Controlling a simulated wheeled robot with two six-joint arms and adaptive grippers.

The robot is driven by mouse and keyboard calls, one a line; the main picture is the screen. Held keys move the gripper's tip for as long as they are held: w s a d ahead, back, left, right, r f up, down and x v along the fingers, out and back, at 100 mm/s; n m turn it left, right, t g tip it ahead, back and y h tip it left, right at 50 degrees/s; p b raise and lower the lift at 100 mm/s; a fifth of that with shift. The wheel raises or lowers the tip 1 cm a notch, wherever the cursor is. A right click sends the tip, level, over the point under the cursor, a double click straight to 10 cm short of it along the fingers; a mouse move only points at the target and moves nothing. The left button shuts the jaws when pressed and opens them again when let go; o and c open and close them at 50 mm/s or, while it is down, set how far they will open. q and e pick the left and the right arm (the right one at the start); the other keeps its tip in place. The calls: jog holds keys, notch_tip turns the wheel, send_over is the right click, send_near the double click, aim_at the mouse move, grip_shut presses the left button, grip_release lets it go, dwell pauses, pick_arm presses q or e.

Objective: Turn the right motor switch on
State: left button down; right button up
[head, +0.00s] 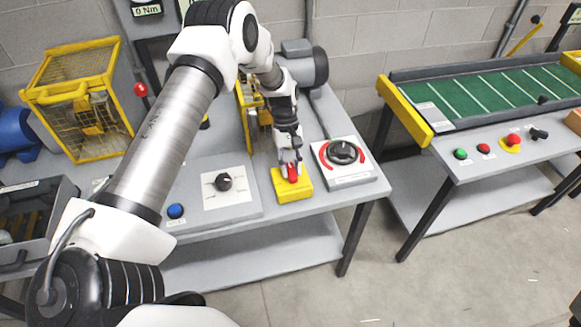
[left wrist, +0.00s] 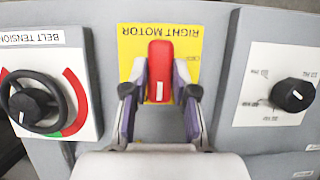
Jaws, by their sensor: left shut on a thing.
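The right motor switch is a red lever (head: 293,175) on a yellow plate (head: 304,188) on the grey bench. In the left wrist view, the red lever (left wrist: 160,62) stands at the middle, and its yellow plate (left wrist: 130,55) reads "RIGHT MOTOR" upside down. My left gripper (head: 290,165) comes down onto the lever from above. In the left wrist view, my left gripper (left wrist: 160,92) has one finger on each side of the lever and is shut on its near end. The fingers partly hide the lever in the head view. My right gripper does not show.
The belt tension dial (head: 342,153) stands right of the switch, and a black selector knob (head: 223,182) left of it. A blue button (head: 175,211) sits further left. Yellow guards (head: 75,95) stand behind. A second bench with a green belt (head: 480,95) is at right.

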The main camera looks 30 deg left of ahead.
pick_arm(q)
jog(key=shift+s+f, duration=0.15)
jog(key=c, duration=0.9)
grip_release()
jog(key=v, duration=1.2)
jog(key=shift+w, duration=0.2)
